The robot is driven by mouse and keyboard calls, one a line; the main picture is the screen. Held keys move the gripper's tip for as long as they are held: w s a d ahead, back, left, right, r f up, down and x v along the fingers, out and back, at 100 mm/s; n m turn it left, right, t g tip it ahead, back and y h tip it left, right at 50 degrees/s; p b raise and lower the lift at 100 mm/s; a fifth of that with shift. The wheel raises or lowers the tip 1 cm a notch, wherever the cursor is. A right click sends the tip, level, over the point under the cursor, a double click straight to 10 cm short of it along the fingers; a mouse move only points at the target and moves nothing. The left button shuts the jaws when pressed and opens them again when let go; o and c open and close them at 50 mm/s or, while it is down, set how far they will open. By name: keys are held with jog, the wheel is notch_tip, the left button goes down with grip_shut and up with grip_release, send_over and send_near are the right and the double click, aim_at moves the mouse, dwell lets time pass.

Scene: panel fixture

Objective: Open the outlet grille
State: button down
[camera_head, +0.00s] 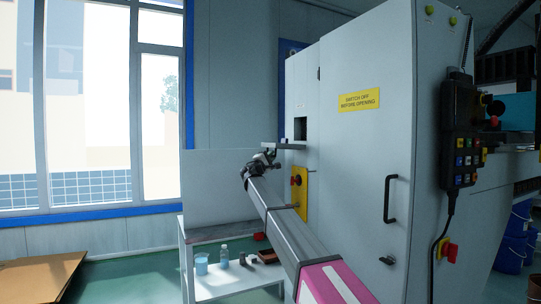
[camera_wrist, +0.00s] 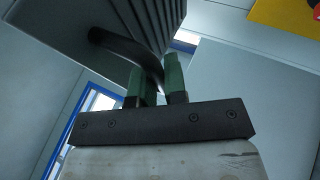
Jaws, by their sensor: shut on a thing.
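The outlet grille (camera_wrist: 140,22) is a dark grey ribbed panel at the top of the wrist view, with a black curved handle (camera_wrist: 122,46). My gripper (camera_wrist: 155,82) has green fingers, one on each side of the handle's near end, and is shut on it. In the head view my gripper (camera_head: 266,156) is at the cabinet's left side. The grille (camera_head: 289,146) shows there as a thin grey flap standing out from the cabinet, below a dark square opening (camera_head: 300,128). My gripper hides part of the flap's outer end.
The tall grey cabinet (camera_head: 365,160) has a yellow warning label, a door handle (camera_head: 389,199) and a yellow switch plate (camera_head: 300,193). A low cart (camera_head: 240,282) with cups and a bottle stands beneath my arm. A control pendant (camera_head: 462,135) hangs at right.

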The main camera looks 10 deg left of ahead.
jog(key=shift+d+f, duration=0.1)
jog(key=shift+f, duration=0.1)
dwell(0.4)
jog(key=c, duration=1.2)
grip_release()
jog(key=v, duration=1)
jog(key=shift+s+f, duration=0.2)
jog(key=shift+s, duration=0.1)
jog(key=shift+a, duration=0.2)
